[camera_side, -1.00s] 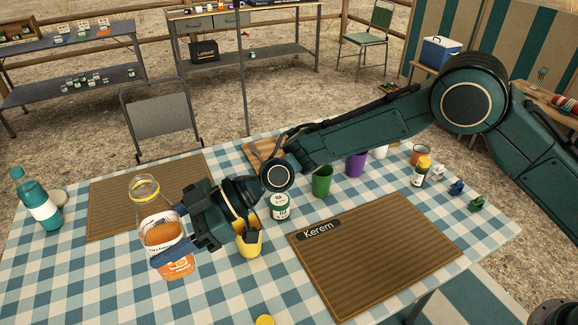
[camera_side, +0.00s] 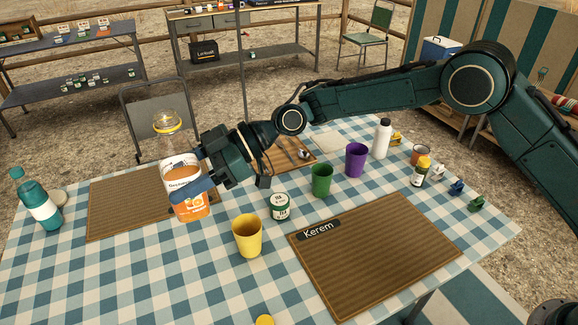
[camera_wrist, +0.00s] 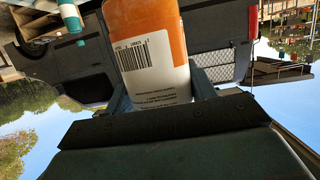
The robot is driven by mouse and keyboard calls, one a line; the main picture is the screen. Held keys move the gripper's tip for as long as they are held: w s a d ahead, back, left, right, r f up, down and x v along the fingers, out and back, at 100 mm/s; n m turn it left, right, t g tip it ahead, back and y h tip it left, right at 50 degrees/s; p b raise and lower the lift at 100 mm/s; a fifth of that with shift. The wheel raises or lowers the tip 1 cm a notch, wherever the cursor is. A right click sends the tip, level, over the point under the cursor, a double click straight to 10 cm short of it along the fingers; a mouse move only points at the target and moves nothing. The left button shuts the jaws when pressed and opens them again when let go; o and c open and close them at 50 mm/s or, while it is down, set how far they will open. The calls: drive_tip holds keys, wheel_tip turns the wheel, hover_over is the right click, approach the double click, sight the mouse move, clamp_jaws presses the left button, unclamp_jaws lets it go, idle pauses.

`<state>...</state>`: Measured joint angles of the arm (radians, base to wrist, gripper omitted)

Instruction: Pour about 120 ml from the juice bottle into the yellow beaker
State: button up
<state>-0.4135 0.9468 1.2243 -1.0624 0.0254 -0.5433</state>
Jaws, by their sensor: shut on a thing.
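The juice bottle (camera_side: 182,165) is clear with an orange and white label, orange juice inside and a yellow ring at its neck. My gripper (camera_side: 192,186) is shut on its lower half and holds it nearly upright, above the table. In the wrist view the bottle's label with a barcode (camera_wrist: 150,58) shows between the fingers. The yellow beaker (camera_side: 247,236) stands upright on the checked cloth, to the right of and nearer than the bottle. The bottle is apart from the beaker. I cannot see the beaker's inside bottom.
A white-and-green tin (camera_side: 279,206), a green cup (camera_side: 321,180) and a purple cup (camera_side: 355,160) stand right of the beaker. A brown mat marked Kerem (camera_side: 375,255) lies at the right. A teal bottle (camera_side: 37,200) stands at far left. A yellow cap (camera_side: 264,320) lies at the front edge.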

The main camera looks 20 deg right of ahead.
drive_tip(key=w+d, duration=0.5)
drive_tip(key=d, duration=0.5)
drive_tip(key=w+d, duration=0.6)
drive_tip(key=d, duration=0.4)
wheel_tip(320, 180, down, 18)
drive_tip(key=shift+s, duration=0.2)
drive_tip(key=shift+d+r+h, duration=0.1)
drive_tip(key=shift+h, duration=0.2)
drive_tip(key=n+t+h, duration=0.1)
drive_tip(key=h, duration=0.2)
drive_tip(key=d+n+t+h, duration=0.1)
drive_tip(key=h, duration=0.2)
drive_tip(key=w+f+n+t+h, duration=0.1)
drive_tip(key=h, duration=0.1)
drive_tip(key=shift+d+h, duration=0.25)
drive_tip(key=shift+h, duration=0.15)
drive_tip(key=shift+w+d+f+n+t+h, duration=0.1)
drive_tip(key=shift+d+f+n+t+h, duration=0.15)
drive_tip(key=shift+f+t+h, duration=0.35)
drive_tip(key=shift+w+d+f+n+t+h, duration=0.1)
drive_tip(key=shift+d+f+n+t+h, duration=0.15)
drive_tip(key=shift+f+t+h, duration=0.4)
drive_tip(key=shift+s+a+r+h, duration=0.1)
drive_tip(key=shift+a+r+h, duration=0.15)
drive_tip(key=shift+h, duration=0.3)
